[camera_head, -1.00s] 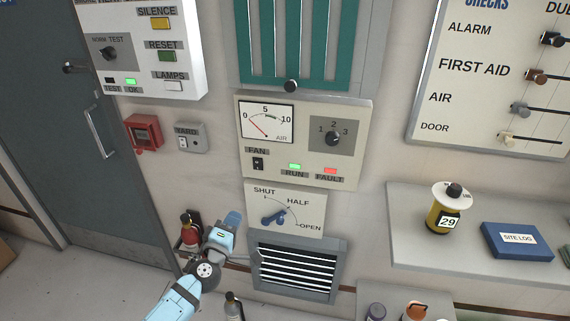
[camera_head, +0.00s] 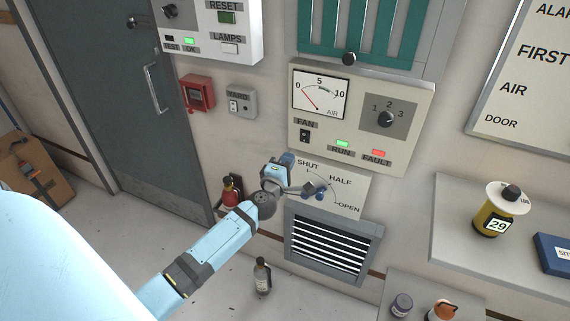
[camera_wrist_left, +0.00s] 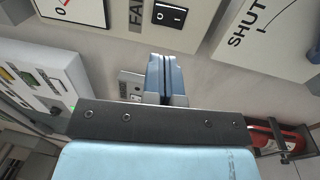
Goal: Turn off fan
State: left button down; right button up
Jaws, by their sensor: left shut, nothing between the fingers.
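The fan switch (camera_head: 305,135) is a small black rocker under the FAN label, at the lower left of the cream air panel (camera_head: 412,153). In the left wrist view the rocker (camera_wrist_left: 169,15) shows at the top, with its white marks; I cannot tell which side is pressed. My left gripper (camera_head: 287,160) is shut and empty, just below and left of the switch, apart from it. Its blue fingers (camera_wrist_left: 166,78) point up toward the panel in the wrist view. The green RUN lamp (camera_head: 342,143) is lit. My right gripper is not in view.
The SHUT/HALF/OPEN damper plate (camera_head: 345,187) with its blue handle (camera_head: 321,191) is right beside my gripper, above the louvred vent (camera_head: 330,246). A red FAULT lamp (camera_head: 378,153), YARD switch (camera_head: 240,102) and red call box (camera_head: 197,92) are nearby. A shelf (camera_head: 455,235) stands right.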

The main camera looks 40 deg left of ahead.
aim_at(303, 134)
pick_arm(q)
jog(key=x, duration=0.9)
jog(key=shift+w+b, duration=0.15)
jog(key=shift+b, duration=0.15)
jog(key=shift+w+a+r, duration=0.1)
jog(key=shift+w+r, duration=0.05)
jog(key=shift+w, duration=0.05)
jog(key=shift+s+p, duration=0.1)
jog(key=shift+p, duration=0.25)
